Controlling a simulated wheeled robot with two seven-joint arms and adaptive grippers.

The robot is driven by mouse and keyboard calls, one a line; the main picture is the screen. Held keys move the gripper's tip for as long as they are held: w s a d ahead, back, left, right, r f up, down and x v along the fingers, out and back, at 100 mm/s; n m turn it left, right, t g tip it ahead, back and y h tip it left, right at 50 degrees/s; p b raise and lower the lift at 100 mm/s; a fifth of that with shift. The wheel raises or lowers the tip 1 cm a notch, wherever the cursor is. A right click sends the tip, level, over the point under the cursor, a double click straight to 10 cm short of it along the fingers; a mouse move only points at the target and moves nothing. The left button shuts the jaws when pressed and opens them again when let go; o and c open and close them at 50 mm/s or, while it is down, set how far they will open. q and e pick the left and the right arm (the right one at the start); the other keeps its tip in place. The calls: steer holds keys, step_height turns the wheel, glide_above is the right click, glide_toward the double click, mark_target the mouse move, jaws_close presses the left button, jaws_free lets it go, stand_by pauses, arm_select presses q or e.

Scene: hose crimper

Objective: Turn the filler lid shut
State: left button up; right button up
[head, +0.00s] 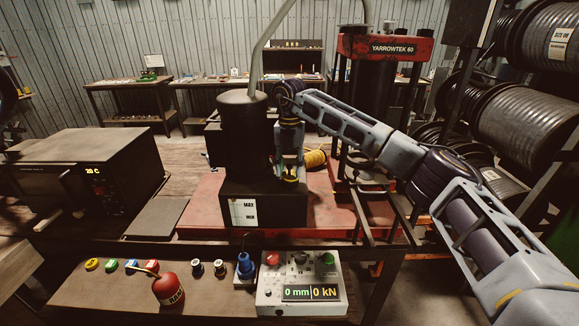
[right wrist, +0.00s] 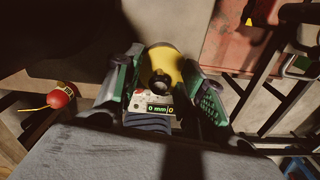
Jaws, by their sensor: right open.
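The filler lid (right wrist: 163,68) is a yellow round piece with a dark centre, seen in the right wrist view. My right gripper (right wrist: 164,92) is open, with its green-padded fingers on either side of the yellow piece; I cannot tell whether they touch it. In the head view my right gripper (head: 290,172) reaches down over the right end of the dark tank (head: 272,208) with a MAX/MIN gauge. There the lid is mostly hidden by the gripper, with only a bit of yellow showing. My left gripper is not in view.
A black cylinder (head: 245,135) stands on the tank, close left of my gripper. The red press (head: 385,48) is at the right. In front, a panel (head: 300,290) reads 0 mm and 0 kN, beside a red oil can (head: 168,289). An oven (head: 95,175) stands left.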

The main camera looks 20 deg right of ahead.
steer(key=shift+r, duration=0.1)
step_height(320, 180, up, 12)
stand_by(0.9)
stand_by(0.3)
